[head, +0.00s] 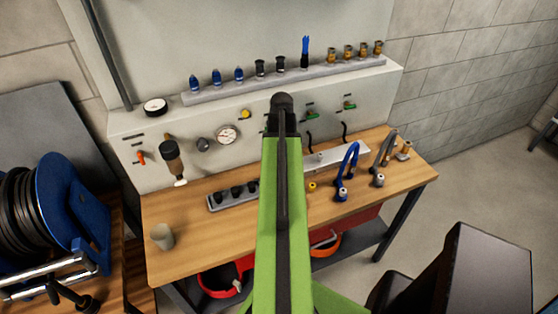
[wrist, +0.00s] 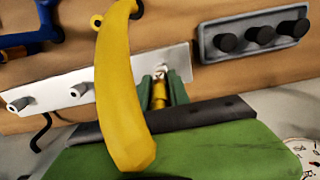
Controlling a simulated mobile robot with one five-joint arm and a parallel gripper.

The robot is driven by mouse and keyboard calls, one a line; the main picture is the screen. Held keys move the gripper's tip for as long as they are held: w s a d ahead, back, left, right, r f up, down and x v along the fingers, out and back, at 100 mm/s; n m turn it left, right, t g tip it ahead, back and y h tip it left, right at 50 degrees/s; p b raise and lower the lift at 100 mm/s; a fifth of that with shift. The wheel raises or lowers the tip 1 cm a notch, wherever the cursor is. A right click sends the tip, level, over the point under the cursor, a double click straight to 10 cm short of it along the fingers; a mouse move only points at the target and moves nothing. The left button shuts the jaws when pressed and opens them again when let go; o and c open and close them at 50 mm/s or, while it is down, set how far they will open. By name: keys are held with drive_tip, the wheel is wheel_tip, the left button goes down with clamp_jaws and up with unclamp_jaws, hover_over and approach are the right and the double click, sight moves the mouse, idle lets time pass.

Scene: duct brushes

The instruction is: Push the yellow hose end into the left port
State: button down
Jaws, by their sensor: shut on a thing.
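The thick yellow hose (wrist: 120,90) arcs down across the wrist view, close to the camera. My gripper (wrist: 162,80) is shut on the yellow hose end (wrist: 160,96), a small yellow piece between its two fingers. The white port plate (wrist: 50,98) is just beyond the fingertips, with short grey stubs (wrist: 78,90) on it. The fingers cover the port in front of them, so I cannot tell whether the hose end touches or enters it. In the head view my arm hides the gripper and the left of the plate (head: 345,156).
A blue hose (head: 350,160) and a grey hose (head: 385,150) stand right of my arm. A black-knobbed strip (head: 222,202) lies to its left. A grey cup (head: 162,237) stands at the bench's left. The wall panel (head: 180,125) with gauges rises behind the bench.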

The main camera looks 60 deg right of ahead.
drive_tip(key=shift+f+b, duration=0.55)
drive_tip(key=c, duration=1.1)
unclamp_jaws()
drive_tip(key=shift+c, duration=0.2)
drive_tip(key=shift+r, duration=0.15)
wheel_tip(320, 180, up, 17)
drive_tip(key=p, duration=1.7)
